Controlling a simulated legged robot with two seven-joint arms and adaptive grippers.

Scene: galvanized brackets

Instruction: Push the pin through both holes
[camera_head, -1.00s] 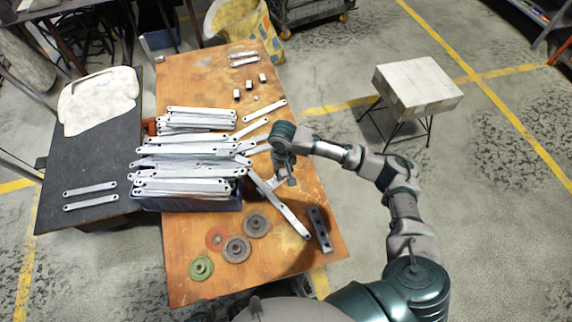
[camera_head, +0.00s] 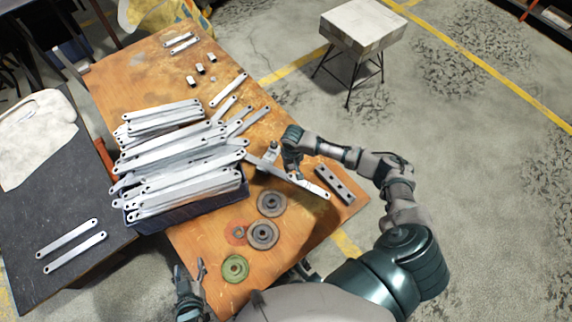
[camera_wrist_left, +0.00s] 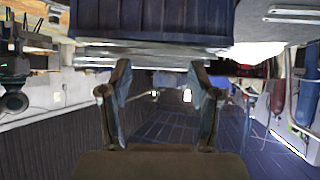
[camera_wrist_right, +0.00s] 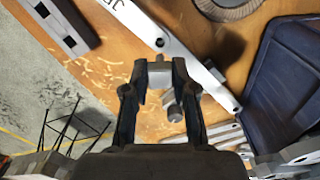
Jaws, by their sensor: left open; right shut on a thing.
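A long flat galvanized bracket (camera_head: 311,187) with holes at its ends lies slanting off the right side of the bracket stack. It also shows in the right wrist view (camera_wrist_right: 185,62), with one hole near my fingertips. My right gripper (camera_head: 290,172) is over this bracket, its fingers pointing down. In the right wrist view my right gripper (camera_wrist_right: 163,76) is shut on a short grey piece that looks like the pin (camera_wrist_right: 160,72). I cannot tell whether it is in a hole. My left gripper (camera_head: 191,270) is open and empty at the table's front edge; its spread fingers show in its wrist view (camera_wrist_left: 160,75).
Many brackets (camera_head: 180,165) are piled in a dark blue bin (camera_head: 190,209). Gears (camera_head: 262,234), a green one (camera_head: 235,268) and a dark holed bar (camera_head: 335,184) lie on the wooden table (camera_head: 120,75). Two brackets (camera_head: 70,240) lie on the dark side table.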

